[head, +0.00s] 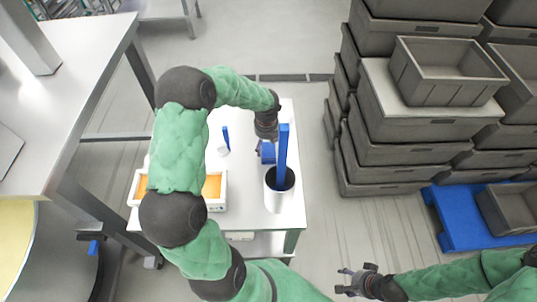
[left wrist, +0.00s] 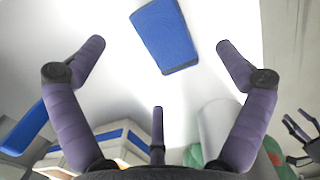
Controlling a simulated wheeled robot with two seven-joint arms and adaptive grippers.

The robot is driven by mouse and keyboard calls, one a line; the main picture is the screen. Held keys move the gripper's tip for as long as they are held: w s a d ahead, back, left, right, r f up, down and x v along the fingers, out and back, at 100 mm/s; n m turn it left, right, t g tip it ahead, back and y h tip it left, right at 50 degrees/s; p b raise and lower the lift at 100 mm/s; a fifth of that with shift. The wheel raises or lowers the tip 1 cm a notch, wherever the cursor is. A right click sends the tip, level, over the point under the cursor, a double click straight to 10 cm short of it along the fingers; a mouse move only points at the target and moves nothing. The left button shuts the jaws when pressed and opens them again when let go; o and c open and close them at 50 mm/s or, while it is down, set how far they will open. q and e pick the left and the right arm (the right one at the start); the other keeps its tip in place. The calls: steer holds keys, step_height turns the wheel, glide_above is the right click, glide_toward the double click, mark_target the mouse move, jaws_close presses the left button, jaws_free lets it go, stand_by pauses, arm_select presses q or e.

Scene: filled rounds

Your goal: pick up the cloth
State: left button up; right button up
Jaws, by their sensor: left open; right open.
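The cloth looks like a flat blue rectangle. In the head view the cloth (head: 267,153) shows partly beneath my left gripper (head: 266,139), on the white table (head: 262,218). In the left wrist view the cloth (left wrist: 165,37) lies flat and tilted, ahead of the fingertips and between their lines. The left gripper's fingers (left wrist: 160,70) are spread wide with nothing between them, apart from the cloth. My right gripper (head: 355,280) is open and empty at the bottom of the head view, away from the table over the floor.
A white cylindrical bin (head: 279,200) with a tall blue item (head: 282,150) stands close to the cloth. A small white and blue item (head: 224,143) lies left of it. A white tray with orange contents (head: 212,186) is partly hidden by my arm. Grey crates (head: 410,135) are stacked at right.

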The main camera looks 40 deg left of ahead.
mark_target(265, 151)
arm_select(q)
steer(key=shift+a+f, duration=0.1)
steer(key=shift+f, duration=0.65)
step_height(265, 151, down, 4)
steer(key=shift+s+a+f+b, duration=0.1)
steer(key=shift+s+b, duration=0.05)
steer(key=shift+b, duration=0.85)
steer(key=shift+a+f, duration=0.1)
steer(key=shift+f, duration=0.3)
steer(key=c, duration=1)
